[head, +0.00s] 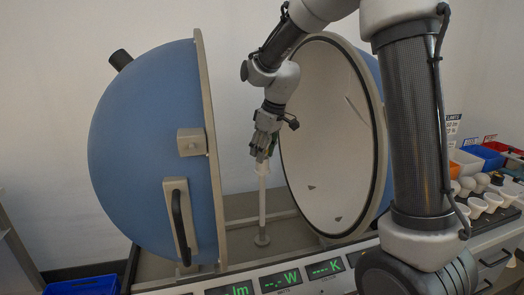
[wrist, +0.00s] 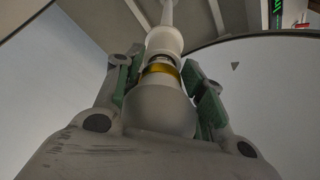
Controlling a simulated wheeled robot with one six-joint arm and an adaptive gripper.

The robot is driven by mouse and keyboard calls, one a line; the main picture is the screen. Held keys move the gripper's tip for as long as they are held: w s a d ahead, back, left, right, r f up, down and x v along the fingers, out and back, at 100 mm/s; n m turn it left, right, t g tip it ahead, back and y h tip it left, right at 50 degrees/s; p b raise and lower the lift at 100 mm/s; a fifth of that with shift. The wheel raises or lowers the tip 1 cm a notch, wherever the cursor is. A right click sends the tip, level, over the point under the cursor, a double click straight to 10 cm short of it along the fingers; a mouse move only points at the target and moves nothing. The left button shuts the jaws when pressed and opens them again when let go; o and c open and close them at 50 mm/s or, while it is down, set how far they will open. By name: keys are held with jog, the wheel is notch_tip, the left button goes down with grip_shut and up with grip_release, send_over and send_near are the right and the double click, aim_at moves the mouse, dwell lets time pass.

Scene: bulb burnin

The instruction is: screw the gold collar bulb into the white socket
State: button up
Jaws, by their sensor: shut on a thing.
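The gold collar bulb shows in the wrist view as a white globe (wrist: 158,108) with a gold collar (wrist: 161,70). My gripper (wrist: 163,72) is shut on it, with green-padded fingers on both sides. The collar end points at the white socket (wrist: 164,41), and the two are in line. Bulb and socket meet or nearly meet; I cannot tell how deep the base sits. In the head view my gripper (head: 264,147) is above the socket (head: 262,168) on top of a white post (head: 262,205). The bulb is mostly hidden by the fingers there.
The post stands between the two halves of an open sphere: a blue half (head: 150,150) at left and a white-lined half (head: 325,135) close at right. Green-lit displays (head: 282,281) line the front. Several bulbs in white cups (head: 478,207) and coloured bins (head: 486,156) are at right.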

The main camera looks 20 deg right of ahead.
jog(key=m+h, duration=0.1)
jog(key=m, duration=0.4)
jog(key=m+h, duration=0.1)
jog(key=m, duration=0.4)
jog(key=shift+f+t+h, duration=0.1)
jog(key=shift+t+h, duration=0.2)
jog(key=shift+h, duration=0.1)
jog(key=m+h, duration=0.1)
jog(key=m, duration=0.3)
jog(key=shift+m, duration=0.4)
jog(key=m+g+h, duration=0.1)
jog(key=m, duration=0.4)
jog(key=o, duration=1)
